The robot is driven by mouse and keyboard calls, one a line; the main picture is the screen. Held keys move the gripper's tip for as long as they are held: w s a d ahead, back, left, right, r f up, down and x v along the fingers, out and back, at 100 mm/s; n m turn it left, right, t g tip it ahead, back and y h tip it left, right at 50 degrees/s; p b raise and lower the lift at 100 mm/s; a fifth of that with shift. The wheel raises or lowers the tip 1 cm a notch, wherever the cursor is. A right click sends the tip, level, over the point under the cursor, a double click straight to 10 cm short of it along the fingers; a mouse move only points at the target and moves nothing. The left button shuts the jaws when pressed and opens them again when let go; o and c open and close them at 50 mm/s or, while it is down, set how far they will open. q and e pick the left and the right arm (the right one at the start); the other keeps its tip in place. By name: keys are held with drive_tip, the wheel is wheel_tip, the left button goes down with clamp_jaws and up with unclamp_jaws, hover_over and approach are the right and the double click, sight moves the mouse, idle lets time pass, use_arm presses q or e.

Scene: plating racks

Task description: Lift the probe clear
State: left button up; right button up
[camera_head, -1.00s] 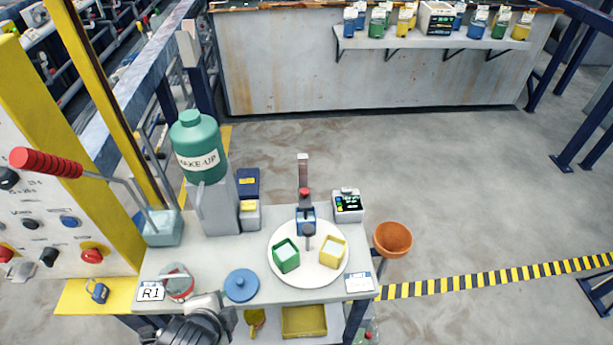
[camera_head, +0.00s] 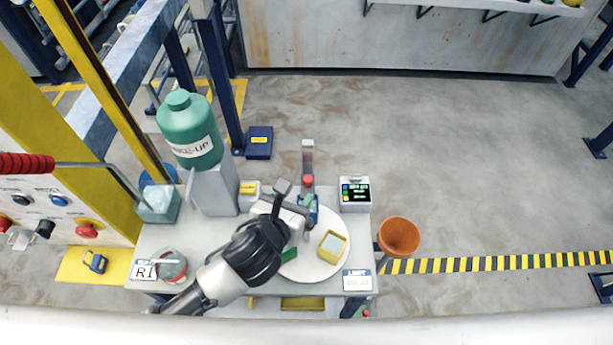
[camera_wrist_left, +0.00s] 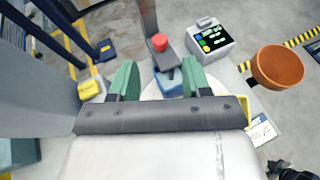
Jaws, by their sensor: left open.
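My left gripper (camera_head: 300,208) is over the plating table, in front of the probe stand. Its jaws are open and nothing is held. In the left wrist view the green finger pads of the left gripper (camera_wrist_left: 160,80) are wide apart. The stand's red knob (camera_wrist_left: 158,42) and grey arm show in the gap, with a blue cup (camera_wrist_left: 170,80) lower down. In the head view the red knob (camera_head: 307,181) is on the grey post (camera_head: 308,158). The gripper covers the lower part there, and I cannot make out the probe clearly. My right gripper is not in view.
A small display box (camera_head: 355,193) is behind right, and an orange bowl (camera_head: 399,236) is at the right edge. A green bottle (camera_head: 190,130) on a grey block stands left.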

sight(306, 181)
use_arm(q)
drive_tip(key=x, duration=0.7)
drive_tip(key=shift+w+p, duration=0.1)
drive_tip(key=shift+p, duration=0.2)
